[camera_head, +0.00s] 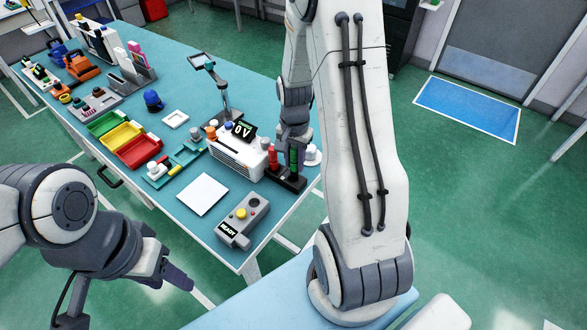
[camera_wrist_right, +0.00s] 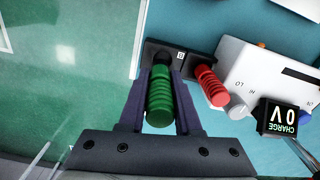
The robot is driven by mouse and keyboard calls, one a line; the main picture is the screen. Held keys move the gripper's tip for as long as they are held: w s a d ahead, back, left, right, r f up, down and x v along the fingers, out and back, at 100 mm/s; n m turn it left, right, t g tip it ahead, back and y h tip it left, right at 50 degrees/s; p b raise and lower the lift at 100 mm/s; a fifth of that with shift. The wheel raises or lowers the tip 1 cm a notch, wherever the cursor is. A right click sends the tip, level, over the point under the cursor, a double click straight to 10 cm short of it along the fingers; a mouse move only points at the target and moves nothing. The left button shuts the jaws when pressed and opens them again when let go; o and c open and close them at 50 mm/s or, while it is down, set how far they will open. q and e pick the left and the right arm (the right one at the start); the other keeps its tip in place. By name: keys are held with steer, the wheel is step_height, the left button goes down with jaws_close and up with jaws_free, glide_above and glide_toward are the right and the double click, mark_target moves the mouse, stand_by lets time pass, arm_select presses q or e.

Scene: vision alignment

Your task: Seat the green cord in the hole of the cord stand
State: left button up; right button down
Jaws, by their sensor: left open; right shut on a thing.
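The green cord (camera_head: 294,158), a ribbed green handle, is between the fingers of my right gripper (camera_head: 293,148), which is shut on it. In the right wrist view the green cord (camera_wrist_right: 160,97) lies between both fingers, and its far end is over the black cord stand (camera_wrist_right: 204,63). I cannot tell how deep it sits in the hole, which is hidden. The cord stand (camera_head: 285,181) is on the table's right edge. A red cord (camera_head: 272,158) stands upright in it, left of the green one. My left gripper (camera_head: 180,280) is open and empty, off the table's near side.
A white charge unit (camera_head: 238,155) with a "0V" display stands just left of the stand. A grey box marked READY (camera_head: 243,220) and a white plate (camera_head: 202,194) lie nearer. Coloured bins (camera_head: 122,138) are farther left. Floor is clear right of the table.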

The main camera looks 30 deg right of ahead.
mark_target(293, 171)
steer(key=shift+w+a+f, duration=0.15)
steer(key=shift+w+f, duration=0.05)
steer(key=shift+f, duration=2)
steer(key=shift+f, duration=0.15)
steer(key=c, duration=0.6)
jaws_free()
